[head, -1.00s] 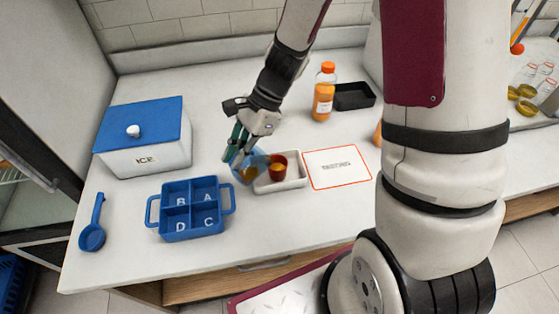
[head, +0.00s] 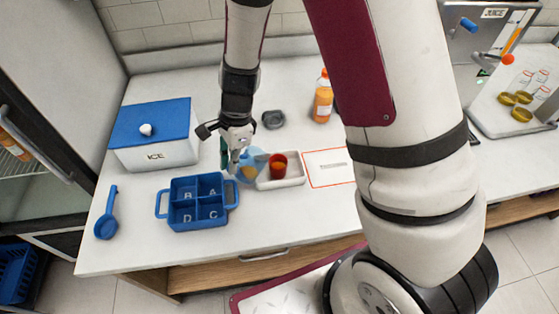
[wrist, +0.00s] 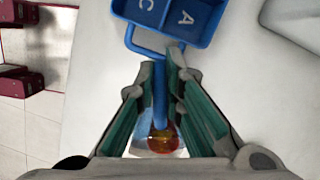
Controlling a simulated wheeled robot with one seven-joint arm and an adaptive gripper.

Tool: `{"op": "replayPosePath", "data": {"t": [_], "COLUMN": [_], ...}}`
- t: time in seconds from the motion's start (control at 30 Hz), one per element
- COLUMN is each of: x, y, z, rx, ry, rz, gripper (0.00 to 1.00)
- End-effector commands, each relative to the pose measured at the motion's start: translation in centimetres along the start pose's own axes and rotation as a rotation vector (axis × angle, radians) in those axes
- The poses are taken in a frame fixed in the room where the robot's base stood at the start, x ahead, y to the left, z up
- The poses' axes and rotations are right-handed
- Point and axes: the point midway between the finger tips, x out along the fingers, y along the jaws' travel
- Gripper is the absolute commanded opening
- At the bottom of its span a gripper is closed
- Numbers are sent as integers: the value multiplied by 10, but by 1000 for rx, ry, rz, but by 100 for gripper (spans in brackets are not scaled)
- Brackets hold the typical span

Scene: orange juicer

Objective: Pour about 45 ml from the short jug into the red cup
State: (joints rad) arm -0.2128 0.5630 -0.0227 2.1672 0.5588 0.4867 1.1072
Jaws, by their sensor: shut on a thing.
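The short jug (head: 250,165) is translucent blue with orange liquid low inside. My gripper (head: 236,157) is shut on its left side and holds it just left of the red cup. The red cup (head: 279,162) stands upright in a white tray (head: 296,182), and orange shows inside it. In the wrist view, the green fingers of my gripper (wrist: 166,100) are around a blue part of the jug, with its orange liquid (wrist: 161,140) between them. The jug looks close to upright in the head view. The liquid levels are too small to read.
A blue divided tray (head: 200,225) lies close left of the jug. A white ice box (head: 155,155) and a blue scoop (head: 106,222) are farther left. An orange bottle (head: 323,103) and a dark round item (head: 273,119) stand behind. A red-bordered mat (head: 330,168) lies right.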

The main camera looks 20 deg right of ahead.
Motion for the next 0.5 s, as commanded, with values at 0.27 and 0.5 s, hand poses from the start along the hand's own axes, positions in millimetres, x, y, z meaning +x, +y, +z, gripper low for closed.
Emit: {"op": "replayPosePath", "data": {"t": [0.27, 0.5], "x": [2, 8], "y": [3, 2], "z": [13, 21], "rx": [0, 3], "ry": [87, 163], "rz": [0, -1], "gripper": [0, 0]}}
